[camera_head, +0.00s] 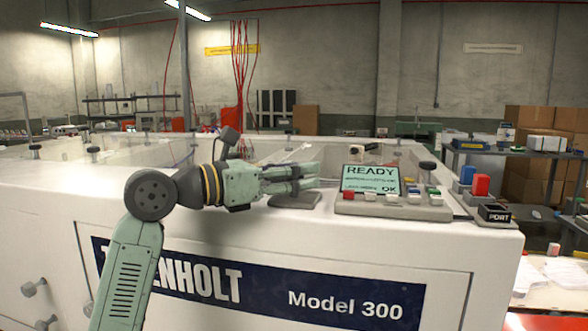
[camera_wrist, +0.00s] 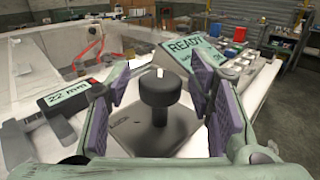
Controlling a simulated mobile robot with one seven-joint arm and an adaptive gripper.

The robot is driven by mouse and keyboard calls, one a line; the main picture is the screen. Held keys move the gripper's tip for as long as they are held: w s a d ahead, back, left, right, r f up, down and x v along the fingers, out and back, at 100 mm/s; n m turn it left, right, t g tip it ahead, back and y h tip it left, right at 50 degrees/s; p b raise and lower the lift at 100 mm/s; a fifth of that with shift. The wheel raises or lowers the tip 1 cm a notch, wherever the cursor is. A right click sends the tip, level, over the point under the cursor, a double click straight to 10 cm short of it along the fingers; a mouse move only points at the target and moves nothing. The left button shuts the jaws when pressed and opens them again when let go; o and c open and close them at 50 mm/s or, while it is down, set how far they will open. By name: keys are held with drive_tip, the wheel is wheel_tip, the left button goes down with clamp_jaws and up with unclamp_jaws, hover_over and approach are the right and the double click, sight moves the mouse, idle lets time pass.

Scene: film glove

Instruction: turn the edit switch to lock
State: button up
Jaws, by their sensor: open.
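The edit switch appears to be the black round knob (camera_wrist: 159,96) with a white mark on top, upright on a dark grey base plate (camera_wrist: 128,132) in the wrist view. Small lettering on the plate's left is too blurred to read surely. My gripper (camera_wrist: 158,88) is open, with its purple-padded fingers apart on either side of the knob, not closed on it. In the head view my gripper (camera_head: 300,179) reaches right, just above the plate (camera_head: 296,202), and hides the knob there.
A panel with a READY screen (camera_head: 371,181) and several coloured buttons stands close to the right. A PORT box (camera_head: 494,214) is farther right. In the wrist view a caliper-like tool reading 22 mm (camera_wrist: 67,96) lies left. Open bays lie behind.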

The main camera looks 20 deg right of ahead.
clamp_jaws()
idle(0.6)
